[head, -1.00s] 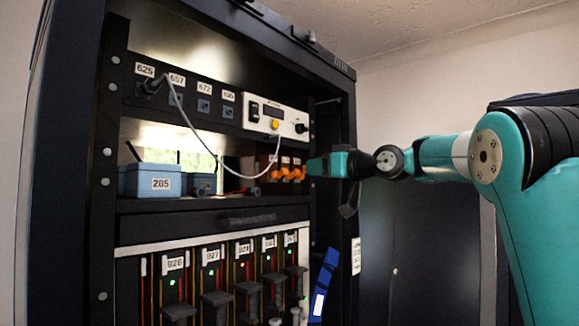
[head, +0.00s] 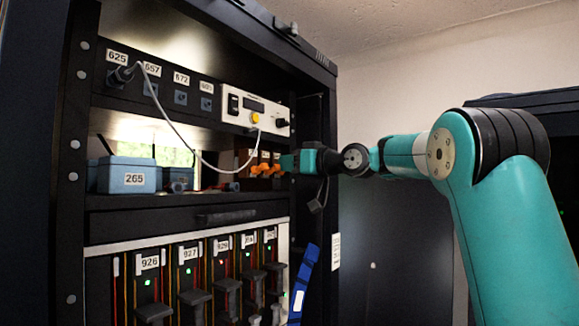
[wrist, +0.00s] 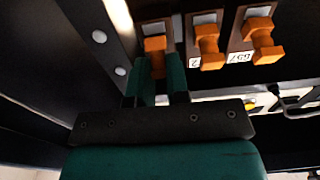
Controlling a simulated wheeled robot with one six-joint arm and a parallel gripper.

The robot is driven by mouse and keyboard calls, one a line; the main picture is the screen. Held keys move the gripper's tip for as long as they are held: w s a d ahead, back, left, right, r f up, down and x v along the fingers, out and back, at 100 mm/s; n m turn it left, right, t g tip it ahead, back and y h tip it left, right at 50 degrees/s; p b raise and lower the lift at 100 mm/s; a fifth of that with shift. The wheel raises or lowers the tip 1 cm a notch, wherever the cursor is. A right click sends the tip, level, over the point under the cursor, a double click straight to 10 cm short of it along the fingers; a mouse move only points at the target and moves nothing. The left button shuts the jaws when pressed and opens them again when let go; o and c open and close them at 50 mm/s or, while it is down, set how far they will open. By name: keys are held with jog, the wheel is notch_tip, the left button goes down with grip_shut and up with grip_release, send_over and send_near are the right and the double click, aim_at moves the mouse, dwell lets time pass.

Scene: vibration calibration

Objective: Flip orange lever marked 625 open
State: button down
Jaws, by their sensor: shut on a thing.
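Several orange levers (head: 264,168) sit in a row on brown mounts at the right end of the rack's middle shelf. In the wrist view an orange lever (wrist: 155,45) at the end of the row, beside the rack post, stands between the two green fingers of my gripper (wrist: 160,72), which is shut on it. My gripper also shows in the head view (head: 287,162), at the right end of the row. Two more orange levers show to the right in the wrist view, a middle one (wrist: 207,45) and a right one (wrist: 259,40). The held lever's label is hidden, and I cannot tell whether it reads 625.
A grey cable (head: 180,130) hangs from the socket marked 625 (head: 122,76) down before the shelf. A blue box (head: 127,175) marked 265 stands at left. Black sliders (head: 195,297) fill the lower panel.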

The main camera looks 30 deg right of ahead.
jog(key=t+b, duration=0.1)
jog(key=b, duration=0.3)
jog(key=f+t+y+b, duration=0.1)
jog(key=t+b, duration=0.1)
jog(key=b, duration=0.3)
jog(key=f+t+y+b, duration=0.1)
jog(key=t+b, duration=0.1)
jog(key=b, duration=0.2)
jog(key=shift+s+d+b, duration=0.1)
jog(key=shift+s+b, duration=0.1)
jog(key=shift+b, duration=0.1)
jog(key=shift+r+t, duration=0.2)
jog(key=shift+t, duration=0.2)
jog(key=c, duration=1.4)
grip_release()
